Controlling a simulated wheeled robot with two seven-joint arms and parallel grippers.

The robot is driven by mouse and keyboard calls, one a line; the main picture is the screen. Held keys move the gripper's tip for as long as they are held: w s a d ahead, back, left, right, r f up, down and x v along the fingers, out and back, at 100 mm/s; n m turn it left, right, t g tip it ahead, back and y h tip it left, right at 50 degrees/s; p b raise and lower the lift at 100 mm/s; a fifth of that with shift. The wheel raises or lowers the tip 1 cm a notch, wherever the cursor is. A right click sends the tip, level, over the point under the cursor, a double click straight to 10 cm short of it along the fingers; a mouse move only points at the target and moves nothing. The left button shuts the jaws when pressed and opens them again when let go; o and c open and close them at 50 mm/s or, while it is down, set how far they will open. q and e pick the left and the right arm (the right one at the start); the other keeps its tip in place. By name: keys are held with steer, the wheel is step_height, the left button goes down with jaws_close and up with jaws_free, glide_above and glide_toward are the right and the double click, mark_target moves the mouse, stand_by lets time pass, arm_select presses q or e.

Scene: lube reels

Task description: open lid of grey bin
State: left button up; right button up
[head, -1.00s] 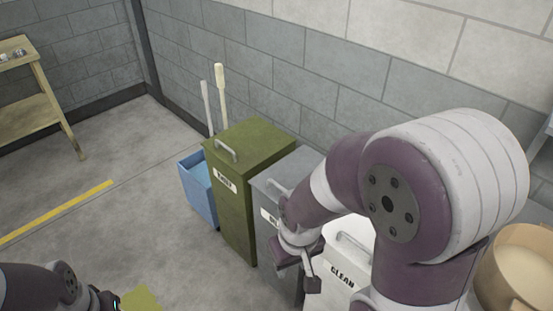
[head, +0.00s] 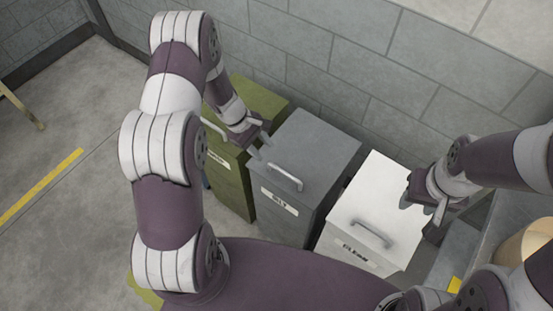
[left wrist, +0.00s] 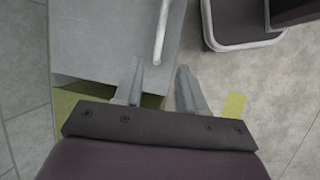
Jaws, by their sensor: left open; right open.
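The grey bin (head: 318,150) stands between the green bin and the white bin, its lid down. A bar handle (head: 284,177) lies near the front of the lid, above a partly legible label. My left gripper (head: 261,141) is open and empty at the left edge of the grey lid, over the border with the green bin. In the left wrist view, the grey lid (left wrist: 95,45) and its handle (left wrist: 162,30) lie beyond the open fingers (left wrist: 158,75), which are apart from the handle. My right gripper (head: 424,208) is open above the right side of the white bin.
The green bin (head: 235,178) is partly hidden behind my left arm. The white bin (head: 350,212), marked CLEAN, has its lid down and a handle. A block wall (head: 330,70) runs close behind the bins. Open floor (head: 60,230) lies to the left.

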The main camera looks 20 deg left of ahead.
arm_select(q)
glide_toward(278, 168)
step_height(278, 168, down, 2)
steer(key=s+d, duration=0.1)
steer(key=d, duration=0.1)
steer(key=f, duration=0.1)
steer(key=w+f, duration=0.1)
steer(key=f, duration=0.1)
steer(key=d+f, duration=0.1)
steer(key=f, duration=0.1)
steer(key=shift+w+p, duration=0.25)
steer(key=shift+p, duration=0.15)
steer(key=shift+s+d+f, duration=0.1)
steer(key=shift+s+d, duration=0.15)
steer(key=shift+s, duration=0.1)
arm_select(e)
steer(key=shift+d+r, duration=0.1)
steer(key=shift+r, duration=0.25)
arm_select(q)
steer(key=shift+w, duration=0.2)
steer(key=c, duration=0.4)
jaws_close()
arm_select(e)
steer(key=shift+w, duration=0.15)
